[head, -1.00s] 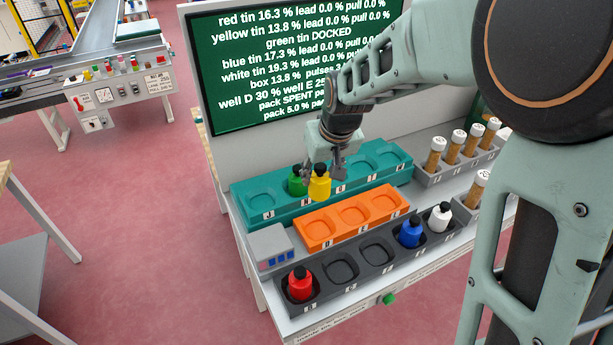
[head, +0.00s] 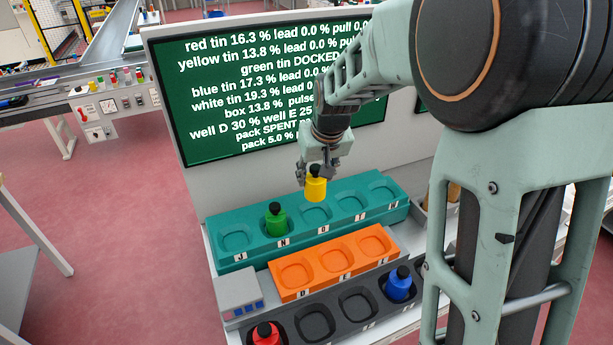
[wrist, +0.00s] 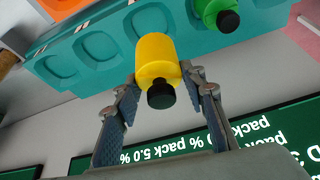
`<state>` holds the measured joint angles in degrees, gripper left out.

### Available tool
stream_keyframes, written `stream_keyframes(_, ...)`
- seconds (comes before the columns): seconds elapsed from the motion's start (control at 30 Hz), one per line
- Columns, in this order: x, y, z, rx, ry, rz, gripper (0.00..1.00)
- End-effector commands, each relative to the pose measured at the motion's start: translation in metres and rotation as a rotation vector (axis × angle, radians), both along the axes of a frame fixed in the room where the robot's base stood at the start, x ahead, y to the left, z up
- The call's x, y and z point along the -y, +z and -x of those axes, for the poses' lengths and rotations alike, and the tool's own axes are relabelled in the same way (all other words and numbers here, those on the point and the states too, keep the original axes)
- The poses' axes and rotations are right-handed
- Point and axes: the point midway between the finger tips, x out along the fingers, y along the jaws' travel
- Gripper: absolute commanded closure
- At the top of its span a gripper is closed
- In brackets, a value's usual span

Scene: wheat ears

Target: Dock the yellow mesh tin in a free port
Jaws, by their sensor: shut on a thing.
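The yellow tin (head: 316,188) with a black cap is held by my gripper (head: 316,172) above the teal rack (head: 228,260). In the head view it hangs over the third port from the left, just right of the green tin. The wrist view shows the fingers on both sides of the yellow tin (wrist: 157,62), near its cap. The green tin (head: 276,222) sits in the second port of the teal rack, marked N. The teal ports J (head: 235,240), F (head: 350,201) and H (head: 382,190) look empty. The exact gap under the yellow tin is hard to tell.
An orange rack (head: 290,295) with empty wells stands in front. A dark rack (head: 290,308) holds the red tin (head: 265,334) and blue tin (head: 399,284). A grey box (head: 240,292) stands left. The green screen (head: 200,140) rises behind. My arm hides the right side.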

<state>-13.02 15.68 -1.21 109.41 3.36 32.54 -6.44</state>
Motion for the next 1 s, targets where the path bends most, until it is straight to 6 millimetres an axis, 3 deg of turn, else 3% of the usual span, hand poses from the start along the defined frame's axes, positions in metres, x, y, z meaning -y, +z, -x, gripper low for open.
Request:
stream_keyframes(0.7,0.006,0.0,-0.002,0.002,-0.017,0.0,0.96)
stream_keyframes(1.0,0.006,-0.023,-0.002,0.001,-0.018,0.0,0.96)
